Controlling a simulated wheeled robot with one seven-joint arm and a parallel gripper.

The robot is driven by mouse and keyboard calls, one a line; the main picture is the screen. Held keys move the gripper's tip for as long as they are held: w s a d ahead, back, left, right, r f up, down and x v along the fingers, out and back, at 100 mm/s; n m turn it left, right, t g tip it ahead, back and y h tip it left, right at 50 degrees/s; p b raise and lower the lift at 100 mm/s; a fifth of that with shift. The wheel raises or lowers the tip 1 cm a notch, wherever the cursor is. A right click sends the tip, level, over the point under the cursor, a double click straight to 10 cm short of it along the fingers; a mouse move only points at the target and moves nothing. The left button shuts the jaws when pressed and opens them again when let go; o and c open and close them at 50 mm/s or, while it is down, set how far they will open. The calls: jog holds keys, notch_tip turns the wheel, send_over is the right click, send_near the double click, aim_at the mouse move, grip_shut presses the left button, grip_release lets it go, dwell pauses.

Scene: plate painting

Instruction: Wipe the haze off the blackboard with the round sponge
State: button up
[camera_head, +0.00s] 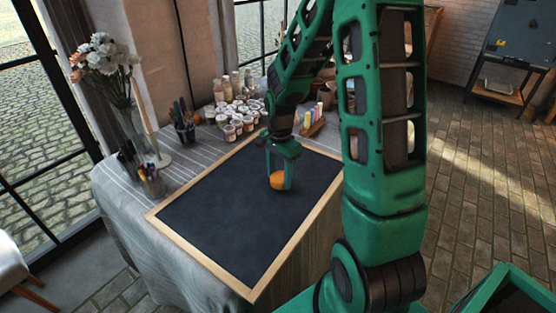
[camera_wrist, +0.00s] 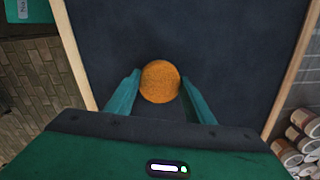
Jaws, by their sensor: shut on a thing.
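The round sponge (camera_head: 277,181) is orange and sits between the fingers of my gripper (camera_head: 280,172), at the board's surface or just over it; I cannot tell whether it touches. In the wrist view the sponge (camera_wrist: 160,82) is held between the two green fingers of my gripper (camera_wrist: 160,92). The blackboard (camera_head: 225,215) lies flat on the table in a light wooden frame. Its dark surface shows faint, uneven greyish haze in the head view. The board (camera_wrist: 235,50) fills most of the wrist view. My arm hides part of its right side.
The table (camera_head: 120,200) has a striped cloth. Behind the board stand several small paint jars (camera_head: 238,118), bottles (camera_head: 228,88), a cup of brushes (camera_head: 184,125) and a chalk holder (camera_head: 312,125). A flower vase (camera_head: 130,125) and a pen cup (camera_head: 150,180) stand at the left.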

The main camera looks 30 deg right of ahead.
jog(key=shift+r, duration=3.75)
